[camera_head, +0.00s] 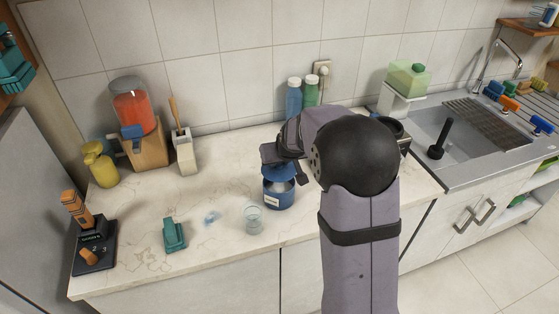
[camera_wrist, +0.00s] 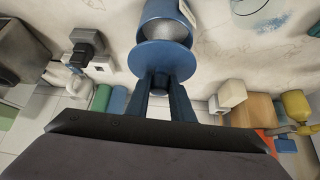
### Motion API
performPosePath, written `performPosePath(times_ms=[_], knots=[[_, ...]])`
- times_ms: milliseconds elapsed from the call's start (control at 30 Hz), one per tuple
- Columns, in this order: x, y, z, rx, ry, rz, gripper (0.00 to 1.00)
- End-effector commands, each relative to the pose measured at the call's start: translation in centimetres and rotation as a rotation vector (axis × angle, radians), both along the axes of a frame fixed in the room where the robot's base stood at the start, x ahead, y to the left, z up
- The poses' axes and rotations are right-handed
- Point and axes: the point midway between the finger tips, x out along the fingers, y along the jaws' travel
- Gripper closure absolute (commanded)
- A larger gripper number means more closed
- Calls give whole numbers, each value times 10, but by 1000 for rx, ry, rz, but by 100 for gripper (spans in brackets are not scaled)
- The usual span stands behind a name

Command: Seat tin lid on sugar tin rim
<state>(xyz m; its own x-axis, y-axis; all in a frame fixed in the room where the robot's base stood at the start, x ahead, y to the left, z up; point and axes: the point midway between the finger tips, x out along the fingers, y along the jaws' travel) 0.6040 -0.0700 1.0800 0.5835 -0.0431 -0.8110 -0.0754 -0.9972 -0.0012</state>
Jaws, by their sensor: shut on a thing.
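The blue sugar tin (camera_head: 279,199) stands upright on the counter, with a pale label on its front. It also shows in the wrist view (camera_wrist: 153,29), with whitish contents visible in its open mouth. The round blue tin lid (camera_wrist: 162,60) is between my gripper's fingertips (camera_wrist: 162,78), which are shut on it. In the head view the lid (camera_head: 279,173) is just above the tin, partly covering its mouth. A gap shows the contents. I cannot tell whether the lid touches the rim. My gripper (camera_head: 276,160) is partly hidden by my arm.
A clear glass (camera_head: 253,218) stands left of the tin. A teal object (camera_head: 174,234) and a black stand (camera_head: 95,245) are farther left. Blue and green bottles (camera_head: 302,95) stand behind, near the wall. The front counter left of the glass is mostly clear.

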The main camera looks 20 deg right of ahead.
Motion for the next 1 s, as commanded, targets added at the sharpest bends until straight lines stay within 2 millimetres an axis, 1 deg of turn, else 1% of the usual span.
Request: performPosePath(times_ms=[33, 100, 333, 533, 1000], knots=[[0, 0, -9, 0, 0, 0, 92], [0, 0, -14, 0, 0, 0, 92], [0, 0, -27, 0, -1, 0, 92], [0, 0, -30, 0, -1, 0, 92], [0, 0, -30, 0, -1, 0, 92]])
